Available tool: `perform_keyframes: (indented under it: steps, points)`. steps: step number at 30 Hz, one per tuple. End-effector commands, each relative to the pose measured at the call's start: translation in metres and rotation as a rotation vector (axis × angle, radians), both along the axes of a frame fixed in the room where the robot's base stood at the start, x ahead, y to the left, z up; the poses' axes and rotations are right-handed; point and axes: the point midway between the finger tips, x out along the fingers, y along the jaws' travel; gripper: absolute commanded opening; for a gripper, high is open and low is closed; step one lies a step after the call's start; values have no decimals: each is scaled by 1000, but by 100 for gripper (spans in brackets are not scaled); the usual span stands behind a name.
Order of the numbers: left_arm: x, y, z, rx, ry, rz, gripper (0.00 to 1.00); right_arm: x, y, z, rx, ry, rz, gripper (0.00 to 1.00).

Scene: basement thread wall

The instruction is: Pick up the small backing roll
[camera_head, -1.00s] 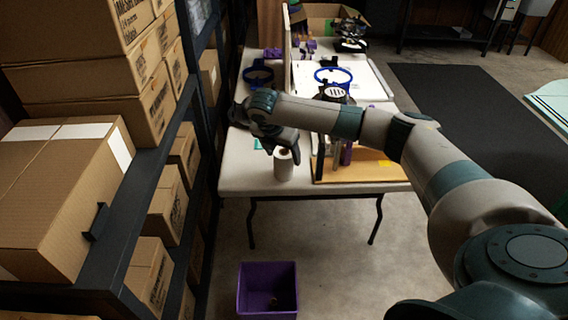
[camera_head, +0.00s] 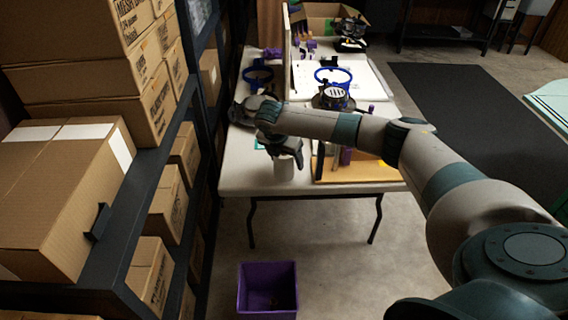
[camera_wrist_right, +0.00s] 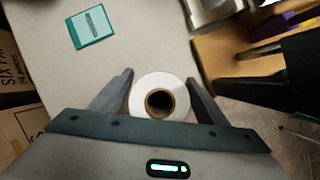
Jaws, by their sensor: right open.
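The small backing roll (camera_head: 284,168) is white and stands upright near the front edge of the white table (camera_head: 240,181). In the right wrist view the roll (camera_wrist_right: 160,97) is seen from above, with a brown core. My right gripper (camera_head: 286,150) is over the roll in the head view and hides its top. In the wrist view the open fingers of the right gripper (camera_wrist_right: 161,92) stand on either side of the roll, with the left finger close to it. Whether they touch it cannot be told. My left gripper is not in view.
A teal packet (camera_wrist_right: 91,27) lies on the table near the roll. A brown board (camera_head: 352,173) with items on it is to the right. A purple bin (camera_head: 267,289) stands on the floor in front, and shelves with cardboard boxes (camera_head: 68,190) are at the left.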

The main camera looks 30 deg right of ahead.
Motion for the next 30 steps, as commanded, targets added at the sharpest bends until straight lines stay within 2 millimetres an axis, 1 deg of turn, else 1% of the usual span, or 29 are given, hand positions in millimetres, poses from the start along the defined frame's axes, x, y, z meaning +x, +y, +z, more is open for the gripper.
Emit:
perform_keyframes:
  steps: [10, 11, 12, 14, 15, 16, 17, 26, 30]
  points:
    - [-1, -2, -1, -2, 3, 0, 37, 0, 0, 0, 0, 0, 0, 68]
    - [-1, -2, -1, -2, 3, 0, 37, 0, 0, 1, 0, -1, 0, 65]
    - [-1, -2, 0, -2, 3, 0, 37, 0, 0, 1, 0, 0, 0, 56]
    - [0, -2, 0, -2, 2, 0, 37, 0, 0, 1, 0, -1, 0, 42]
    - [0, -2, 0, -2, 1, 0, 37, 0, 0, 1, 0, 0, 0, 32]
    - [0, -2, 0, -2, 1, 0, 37, 0, 0, 1, 0, 0, 0, 25]
    - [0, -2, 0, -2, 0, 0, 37, 0, 0, 1, 0, 0, 0, 20]
    - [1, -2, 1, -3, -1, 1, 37, 0, 0, 2, 0, -2, -1, 21]
    - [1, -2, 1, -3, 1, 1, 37, 1, 0, 7, 0, -2, 0, 21]
